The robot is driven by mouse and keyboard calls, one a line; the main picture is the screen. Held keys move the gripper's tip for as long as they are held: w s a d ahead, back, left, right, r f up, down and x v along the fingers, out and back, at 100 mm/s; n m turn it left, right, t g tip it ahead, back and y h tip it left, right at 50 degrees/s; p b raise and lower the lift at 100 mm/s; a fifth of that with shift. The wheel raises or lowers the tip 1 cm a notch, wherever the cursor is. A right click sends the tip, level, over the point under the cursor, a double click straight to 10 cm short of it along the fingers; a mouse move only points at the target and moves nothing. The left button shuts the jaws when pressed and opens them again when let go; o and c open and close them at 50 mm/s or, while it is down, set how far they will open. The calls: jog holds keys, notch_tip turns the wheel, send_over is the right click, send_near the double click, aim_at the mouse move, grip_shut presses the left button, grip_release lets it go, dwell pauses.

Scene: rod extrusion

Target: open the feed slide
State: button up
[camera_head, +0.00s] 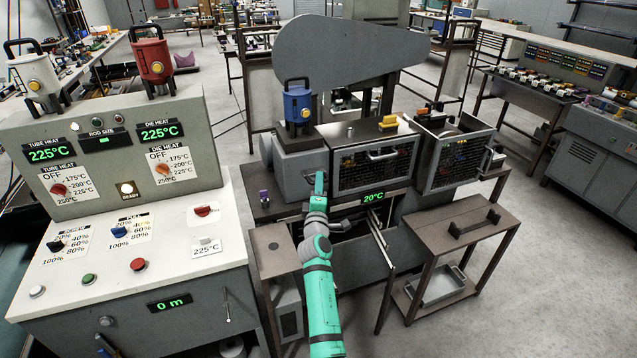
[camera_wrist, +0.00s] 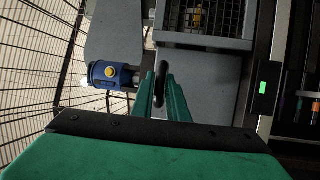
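A grey block (camera_head: 297,162) stands under a blue canister (camera_head: 298,103) at the left end of the machine. I take a dark handle on the block's front to be the feed slide's, but no label shows this. In the wrist view the dark handle (camera_wrist: 161,68) stands upright between my fingertips. The blue canister (camera_wrist: 110,73) lies left of them in that view. My gripper (camera_head: 320,181) is at the block's front, and its green fingers (camera_wrist: 161,88) are on either side of the handle. Whether they press on it I cannot tell. The slide's opening is hidden.
A mesh-fronted housing (camera_head: 374,165) with a handle is right of my gripper. A 20°C display (camera_head: 373,197) sits below it. A second mesh guard (camera_head: 460,160) stands swung out farther right. The control console (camera_head: 130,235) is at the left, and a brown cart (camera_head: 460,230) at the right.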

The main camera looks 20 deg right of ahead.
jog(key=shift+o, duration=1.1)
jog(key=v, duration=1)
jog(key=shift+s, duration=0.4)
jog(key=shift+a+f, duration=0.15)
jog(key=shift+a, duration=0.05)
